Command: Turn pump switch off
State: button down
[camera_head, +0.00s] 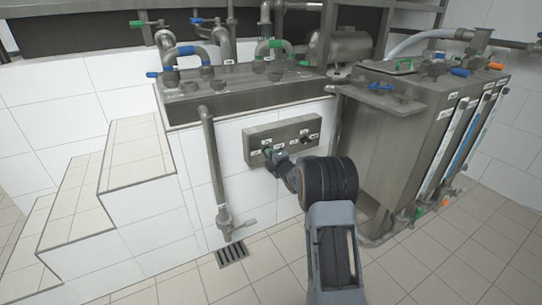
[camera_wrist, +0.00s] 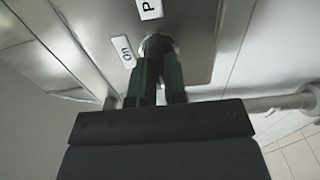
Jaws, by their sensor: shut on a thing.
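The metal switch box (camera_head: 284,136) is mounted on the white tiled wall, with several small labels and knobs on its face. My gripper (camera_head: 269,154) is at the left part of the box. In the wrist view my gripper's dark green fingers (camera_wrist: 158,75) are shut on a pump switch (camera_wrist: 156,42), a round knob on the metal panel. The fingers hide most of the knob, so I cannot tell its setting. A white "On" label (camera_wrist: 124,51) is beside it, and a label with "P" (camera_wrist: 149,8) is just above.
A metal tank (camera_head: 400,130) stands right of the box. A vertical pipe with a valve (camera_head: 215,170) is left of it, above a floor drain (camera_head: 231,254). White tiled steps (camera_head: 100,190) rise at the left. The floor in front is clear.

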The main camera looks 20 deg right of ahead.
jog(key=c, duration=1.2)
grip_release()
jog(key=shift+o, duration=0.2)
jog(key=s+d+p, duration=0.1)
jog(key=s+p, duration=0.2)
jog(key=s, duration=1)
jog(key=shift+s+d+p, duration=0.25)
jog(key=shift+s+p, duration=0.1)
